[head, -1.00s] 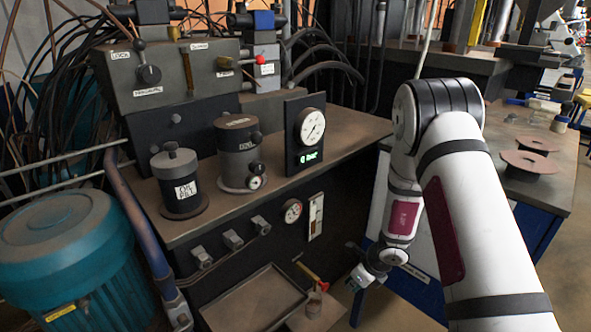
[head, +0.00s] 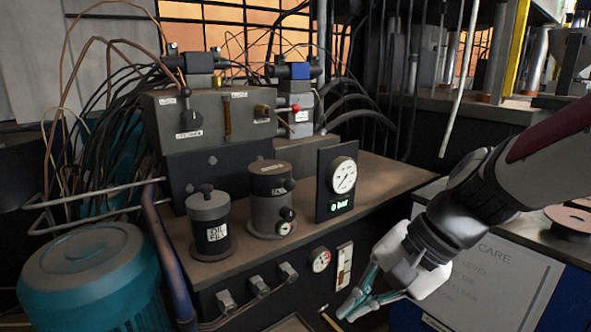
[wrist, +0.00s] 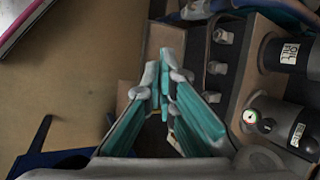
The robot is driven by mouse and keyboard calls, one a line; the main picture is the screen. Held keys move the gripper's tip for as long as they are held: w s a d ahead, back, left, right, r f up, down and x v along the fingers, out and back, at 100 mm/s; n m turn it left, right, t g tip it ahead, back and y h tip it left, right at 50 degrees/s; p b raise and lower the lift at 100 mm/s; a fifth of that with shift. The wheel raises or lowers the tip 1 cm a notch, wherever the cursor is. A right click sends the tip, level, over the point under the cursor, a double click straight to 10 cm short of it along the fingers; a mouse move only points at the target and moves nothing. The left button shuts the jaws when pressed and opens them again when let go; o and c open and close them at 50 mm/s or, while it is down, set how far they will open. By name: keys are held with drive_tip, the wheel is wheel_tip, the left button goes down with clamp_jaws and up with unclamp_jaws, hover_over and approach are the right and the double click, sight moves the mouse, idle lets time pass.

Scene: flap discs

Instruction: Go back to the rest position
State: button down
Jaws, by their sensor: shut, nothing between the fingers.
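My gripper (head: 345,312) is in the lower right-centre of the head view, on my arm that comes in from the right edge. Its teal-padded fingers point down and left, in front of the hydraulic bench's front panel, below the dial gauge (head: 344,174). In the wrist view the fingertips (wrist: 163,78) come together with nothing between them. The gripper looks shut and empty.
The bench carries an oil-fill pot (head: 210,228), a second cylinder (head: 270,195) and a valve block (head: 215,115). A teal motor (head: 88,270) stands at left. A sign board (head: 500,275) and a disc (head: 572,216) are at right. Open floor (wrist: 85,85) shows in the wrist view.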

drive_tip(key=s+d+r+n+h, duration=0.1)
drive_tip(key=s+d+n+h, duration=0.3)
drive_tip(key=s, duration=0.6)
drive_tip(key=s+d+r+n+h, duration=0.15)
drive_tip(key=s+d+n, duration=0.35)
drive_tip(key=s, duration=0.6)
wheel_tip(320, 180, up, 27)
drive_tip(key=d+t+p, duration=0.1)
drive_tip(key=t+p, duration=0.2)
drive_tip(key=p, duration=2.3)
drive_tip(key=shift+w+d+r+m+h, duration=0.15)
drive_tip(key=shift+w+m+h, duration=0.15)
drive_tip(key=shift+m+h, duration=0.15)
